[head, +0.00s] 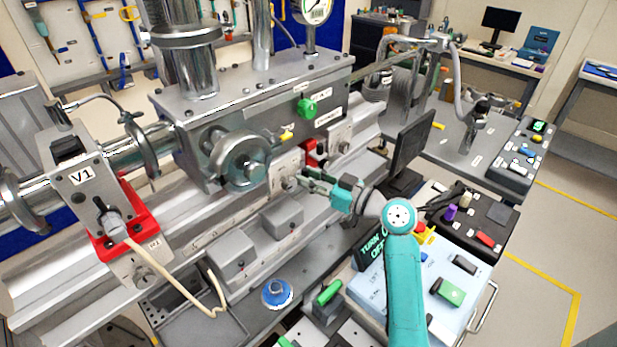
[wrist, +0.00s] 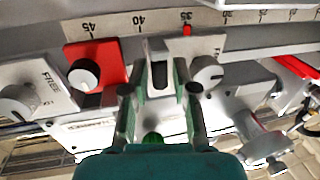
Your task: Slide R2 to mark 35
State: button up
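My gripper (wrist: 160,92) is at the rail in the wrist view, its two green-grey fingers apart on either side of a pale upright tab (wrist: 157,48) with a dark slot. I see a gap beside the tab, and no clear grip on it. A number scale (wrist: 112,27) runs above, with 45, 40 and 35 readable. A small red mark (wrist: 187,30) sits at 35, slightly right of the tab. In the head view my gripper (head: 300,182) reaches a grey rider block (head: 283,168) under the large housing. I cannot read which part is R2.
In the wrist view a red block with a round knob (wrist: 84,76) is left of my gripper, and another knob (wrist: 207,75) is close on the right. In the head view grey boxes (head: 283,217) stand below the rail, and a dark monitor (head: 413,143) is right of my gripper.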

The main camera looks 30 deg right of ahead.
jog(key=v, duration=1.1)
jog(key=shift+s, duration=0.25)
jog(key=shift+d+f, duration=0.1)
